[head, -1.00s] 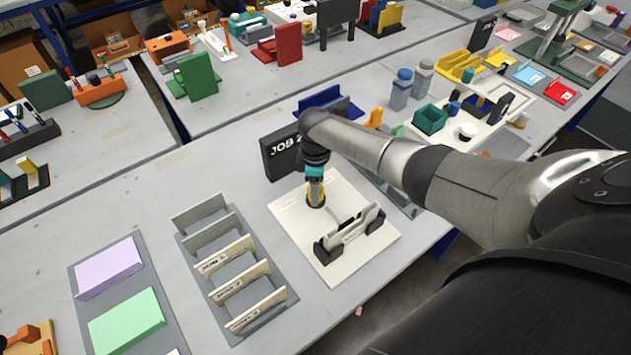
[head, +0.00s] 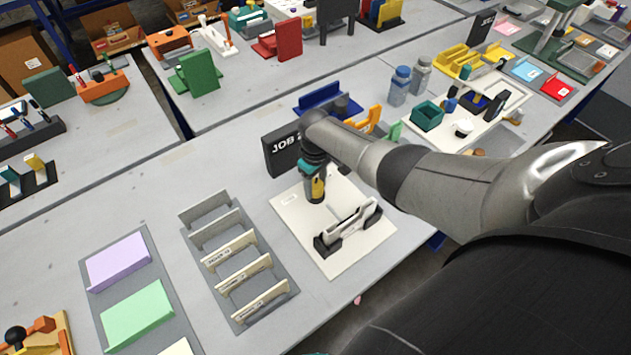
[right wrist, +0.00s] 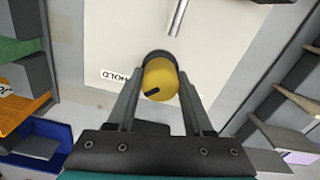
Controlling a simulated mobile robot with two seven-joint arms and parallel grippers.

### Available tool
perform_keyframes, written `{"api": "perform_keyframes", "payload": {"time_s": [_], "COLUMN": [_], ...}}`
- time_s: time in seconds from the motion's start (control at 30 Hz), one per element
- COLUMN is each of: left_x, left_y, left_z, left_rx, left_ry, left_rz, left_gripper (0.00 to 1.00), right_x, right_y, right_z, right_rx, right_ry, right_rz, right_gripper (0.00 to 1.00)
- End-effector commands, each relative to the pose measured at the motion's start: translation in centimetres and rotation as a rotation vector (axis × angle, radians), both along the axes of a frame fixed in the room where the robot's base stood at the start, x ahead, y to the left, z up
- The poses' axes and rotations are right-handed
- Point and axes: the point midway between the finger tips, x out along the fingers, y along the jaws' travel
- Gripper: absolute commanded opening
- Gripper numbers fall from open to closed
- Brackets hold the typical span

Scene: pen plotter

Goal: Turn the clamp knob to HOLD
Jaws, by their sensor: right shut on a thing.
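The yellow clamp knob (right wrist: 160,79) sits on the cream plotter board (right wrist: 104,38) in the right wrist view. A black mark on its top lies toward the lower left. The HOLD label (right wrist: 121,76) is to the left of the knob; another label is partly hidden behind the right-hand finger. My right gripper (right wrist: 160,88) is shut on the knob, with a finger on each side. In the head view my right gripper (head: 315,182) is over the board (head: 292,212), pointing down and covering most of the knob. My left gripper is not seen.
A black JOB sign (head: 281,152) stands behind. A grey rack (head: 238,262) with several upright plates is at the left. A metal rod (right wrist: 180,17) lies near the knob.

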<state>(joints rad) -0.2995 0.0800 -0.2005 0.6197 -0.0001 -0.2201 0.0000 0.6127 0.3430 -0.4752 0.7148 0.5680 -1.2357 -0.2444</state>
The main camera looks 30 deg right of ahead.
Motion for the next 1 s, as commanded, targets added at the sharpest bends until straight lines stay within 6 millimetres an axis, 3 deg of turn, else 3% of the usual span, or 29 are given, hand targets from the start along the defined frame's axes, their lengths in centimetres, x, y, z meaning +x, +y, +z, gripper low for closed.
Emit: {"api": "perform_keyframes", "payload": {"time_s": [0.5, 0.53, 0.77, 1.0], "left_x": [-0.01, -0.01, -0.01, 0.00], "left_y": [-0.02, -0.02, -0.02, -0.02], "left_z": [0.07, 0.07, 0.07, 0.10], "left_rx": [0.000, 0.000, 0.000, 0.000], "left_ry": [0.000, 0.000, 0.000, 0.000], "left_rz": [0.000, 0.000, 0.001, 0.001], "left_gripper": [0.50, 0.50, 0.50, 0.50], "right_x": [-0.03, -0.02, -0.01, 0.01], "right_y": [0.01, 0.00, 0.00, -0.01], "right_z": [-0.02, -0.02, -0.01, 0.04], "right_rx": [0.001, 0.001, 0.000, 0.000], "right_ry": [0.001, 0.001, 0.001, 0.000], "right_rz": [-0.018, -0.018, -0.016, -0.015], "right_gripper": [0.00, 0.55, 0.81, 0.81]}}
